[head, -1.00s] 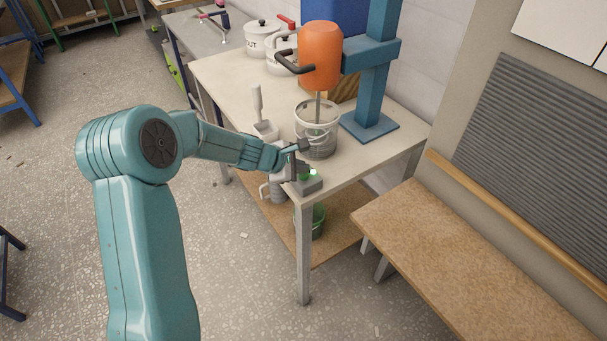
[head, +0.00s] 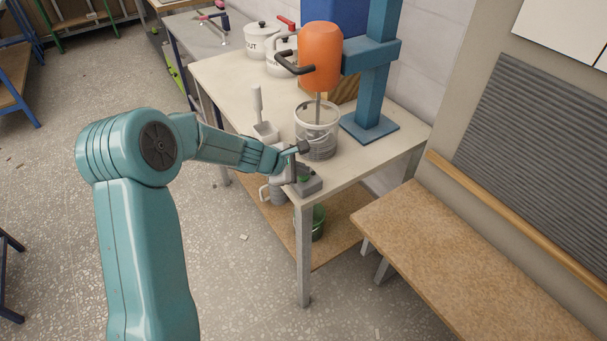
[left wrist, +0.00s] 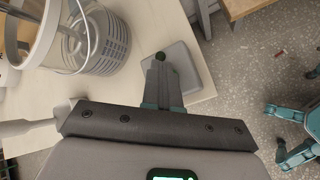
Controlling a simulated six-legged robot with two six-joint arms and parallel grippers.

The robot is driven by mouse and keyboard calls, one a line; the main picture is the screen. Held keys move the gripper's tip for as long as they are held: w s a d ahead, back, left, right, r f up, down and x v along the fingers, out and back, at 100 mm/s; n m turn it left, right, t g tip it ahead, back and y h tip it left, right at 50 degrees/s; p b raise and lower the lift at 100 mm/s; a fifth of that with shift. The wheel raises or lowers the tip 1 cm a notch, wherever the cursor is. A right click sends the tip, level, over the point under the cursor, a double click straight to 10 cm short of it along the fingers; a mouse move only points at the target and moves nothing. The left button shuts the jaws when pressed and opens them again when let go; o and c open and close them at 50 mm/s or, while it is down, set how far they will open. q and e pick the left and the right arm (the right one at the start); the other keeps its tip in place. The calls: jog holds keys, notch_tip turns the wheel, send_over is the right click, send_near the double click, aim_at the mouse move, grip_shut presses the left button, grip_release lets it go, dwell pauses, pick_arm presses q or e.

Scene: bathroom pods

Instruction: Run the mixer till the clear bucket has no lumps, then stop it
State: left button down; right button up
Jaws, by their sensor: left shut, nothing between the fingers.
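The mixer has an orange head (head: 320,57) on a blue stand (head: 374,85). Its shaft reaches down into the clear bucket (head: 331,127) on the table. The bucket's lower part looks grey; I cannot tell whether there are lumps. In the left wrist view the bucket (left wrist: 105,42) is at upper left. A grey switch box (head: 311,187) with a green button sits at the table's front corner, its lamp dark. It also shows in the left wrist view (left wrist: 187,72). My left gripper (head: 291,172) is shut and empty, its fingertips at the box. My right gripper is out of view.
The table (head: 230,82) also holds two white lidded pots (head: 262,40) and a white scoop-like tool (head: 258,105). A grey jug (head: 277,190) and a green container (head: 318,222) are on the shelf below. A bench (head: 460,250) stands at right.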

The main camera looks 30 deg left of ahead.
aim_at(301, 178)
pick_arm(q)
jog(key=shift+r+p, duration=0.55)
jog(key=shift+r, duration=0.2)
notch_tip(301, 178, up, 5)
jog(key=p, duration=0.4)
jog(key=shift+r+p, duration=0.1)
jog(key=shift+p, duration=0.25)
dwell(0.3)
